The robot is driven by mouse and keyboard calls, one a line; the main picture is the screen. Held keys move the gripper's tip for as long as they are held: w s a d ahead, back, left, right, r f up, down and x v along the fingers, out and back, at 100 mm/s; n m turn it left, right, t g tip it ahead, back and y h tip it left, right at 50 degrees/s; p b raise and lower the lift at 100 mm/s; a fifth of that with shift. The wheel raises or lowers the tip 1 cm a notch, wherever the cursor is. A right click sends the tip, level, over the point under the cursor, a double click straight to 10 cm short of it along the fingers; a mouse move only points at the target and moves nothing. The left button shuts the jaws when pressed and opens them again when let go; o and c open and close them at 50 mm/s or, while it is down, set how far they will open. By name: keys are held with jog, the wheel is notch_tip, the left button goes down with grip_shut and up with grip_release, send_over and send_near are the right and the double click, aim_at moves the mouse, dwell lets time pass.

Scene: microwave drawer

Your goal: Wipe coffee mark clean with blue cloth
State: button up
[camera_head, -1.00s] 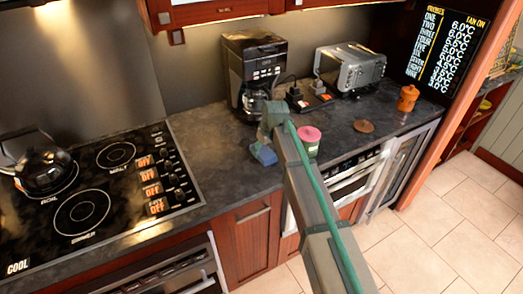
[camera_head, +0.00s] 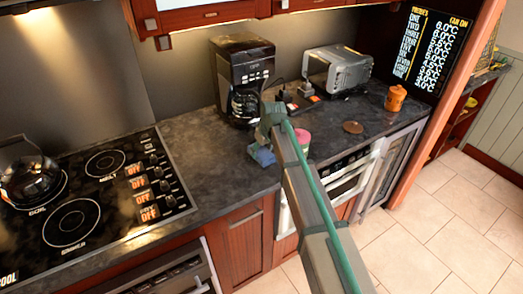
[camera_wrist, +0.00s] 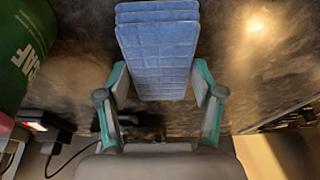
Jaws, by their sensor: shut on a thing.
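My gripper (camera_wrist: 160,95) is shut on the blue cloth (camera_wrist: 158,50), a folded, layered pad between its two teal-edged fingers. In the head view the cloth (camera_head: 262,155) is low at the grey countertop, in front of the coffee maker; I cannot tell whether it touches the surface. A flat, round brown patch (camera_head: 353,127) lies on the counter to the right of my gripper and may be the coffee mark. No stain shows clearly beside the cloth in the wrist view, and the counter under the cloth is hidden.
A pink-topped container (camera_head: 303,136) stands just right of my gripper, partly hidden by my arm. A green lettered object (camera_wrist: 22,55) is close at left in the wrist view. The coffee maker (camera_head: 243,75), toaster (camera_head: 337,70) and orange jar (camera_head: 395,98) stand behind. The hob is left.

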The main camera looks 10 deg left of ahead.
jog(key=shift+s+a, duration=3.65)
jog(key=shift+a, duration=0.05)
jog(key=shift+w+d, duration=3.75)
jog(key=shift+d, duration=0.05)
jog(key=shift+s+a, duration=3.75)
jog(key=shift+w+d, duration=0.95)
jog(key=shift+d, duration=0.05)
